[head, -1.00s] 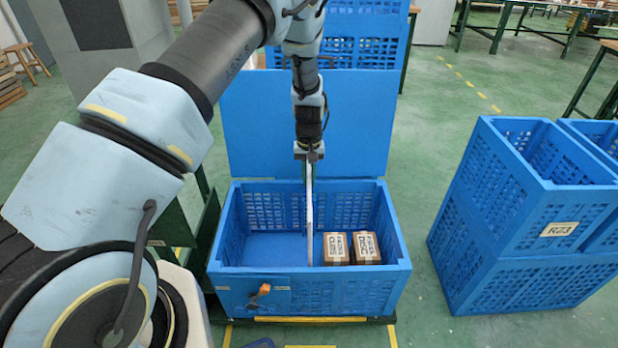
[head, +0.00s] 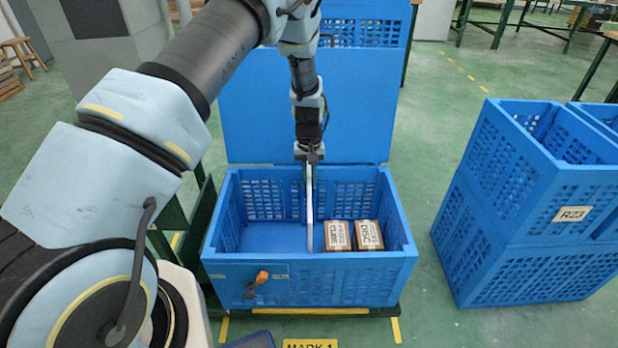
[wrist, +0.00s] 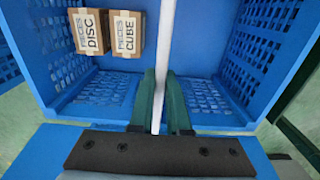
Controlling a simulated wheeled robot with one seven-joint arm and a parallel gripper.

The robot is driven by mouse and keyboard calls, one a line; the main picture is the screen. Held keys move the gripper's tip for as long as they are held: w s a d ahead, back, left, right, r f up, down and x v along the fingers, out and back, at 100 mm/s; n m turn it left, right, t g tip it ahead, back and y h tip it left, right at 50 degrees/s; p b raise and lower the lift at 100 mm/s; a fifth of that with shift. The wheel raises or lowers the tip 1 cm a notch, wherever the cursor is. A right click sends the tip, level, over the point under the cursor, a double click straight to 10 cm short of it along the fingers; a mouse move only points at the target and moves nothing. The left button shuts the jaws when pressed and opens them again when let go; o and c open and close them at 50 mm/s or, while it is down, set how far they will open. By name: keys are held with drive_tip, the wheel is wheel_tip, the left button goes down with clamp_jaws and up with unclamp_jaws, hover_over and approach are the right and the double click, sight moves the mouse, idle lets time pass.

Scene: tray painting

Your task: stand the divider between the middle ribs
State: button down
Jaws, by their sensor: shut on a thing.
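My gripper (head: 309,158) is shut on the divider (head: 309,210), a thin pale panel seen nearly edge-on. The divider hangs upright inside the blue crate (head: 340,268), just left of the two boxes. In the wrist view the divider (wrist: 166,40) runs away from the green fingers (wrist: 160,100) across the crate, beside the cube box. I cannot tell whether its lower edge touches the crate floor. The middle ribs cannot be made out.
A cube box (head: 337,236) and a disc box (head: 368,235) stand in the crate's right half. The left half (head: 270,238) is empty. A blue panel (head: 260,120) rises behind the crate. Stacked blue crates (head: 530,200) stand to the right on the green floor.

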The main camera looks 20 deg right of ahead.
idle(0.4)
wheel_tip(320, 180, down, 10)
drive_tip(key=b, duration=0.3)
drive_tip(key=shift+b, duration=0.3)
wheel_tip(320, 180, down, 9)
drive_tip(key=b, duration=0.4)
drive_tip(key=shift+r, duration=0.2)
drive_tip(key=shift+f+b, duration=0.4)
drive_tip(key=shift+f, duration=0.2)
drive_tip(key=c, duration=0.8)
unclamp_jaws()
drive_tip(key=shift+r, duration=0.1)
